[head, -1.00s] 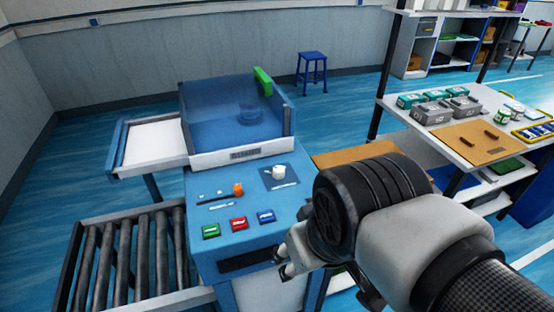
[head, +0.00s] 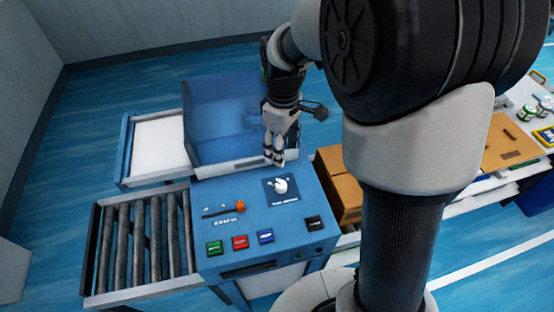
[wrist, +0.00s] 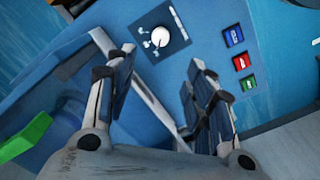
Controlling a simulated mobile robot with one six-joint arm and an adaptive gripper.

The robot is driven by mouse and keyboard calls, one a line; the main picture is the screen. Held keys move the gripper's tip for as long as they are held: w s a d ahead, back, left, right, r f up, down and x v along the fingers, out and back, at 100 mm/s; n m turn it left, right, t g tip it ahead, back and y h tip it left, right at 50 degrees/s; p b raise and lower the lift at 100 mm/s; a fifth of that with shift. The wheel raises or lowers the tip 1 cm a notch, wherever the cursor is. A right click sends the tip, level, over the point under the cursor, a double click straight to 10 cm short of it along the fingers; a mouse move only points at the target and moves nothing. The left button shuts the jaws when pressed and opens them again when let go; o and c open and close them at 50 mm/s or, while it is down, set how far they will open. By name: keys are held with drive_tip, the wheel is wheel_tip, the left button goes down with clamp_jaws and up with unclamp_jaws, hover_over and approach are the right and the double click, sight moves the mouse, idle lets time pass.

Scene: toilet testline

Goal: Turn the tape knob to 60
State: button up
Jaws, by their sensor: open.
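The tape knob (head: 281,186) is a white round dial on a dark square plate (head: 269,197) at the upper right of the blue control panel. In the wrist view the knob (wrist: 159,36) shows ahead of the fingers, with white marks around it. My gripper (head: 275,160) points down just behind the knob, above the front edge of the blue bin. In the wrist view my gripper (wrist: 160,75) has its two fingers spread apart with nothing between them. The knob is apart from the fingers. Its exact setting is too small to read.
An orange slider knob (head: 240,206) sits left of the tape knob. A roller conveyor (head: 140,245) is at left, a cardboard box (head: 338,180) at right.

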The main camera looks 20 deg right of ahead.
sight(281, 184)
wheel_tip(281, 184, down, 16)
drive_tip(key=b, duration=0.3)
drive_tip(key=shift+s+f, duration=0.1)
drive_tip(key=shift+c, duration=0.3)
drive_tip(key=c, duration=1)
drive_tip(key=m, duration=0.8)
drive_tip(key=shift+m, duration=0.3)
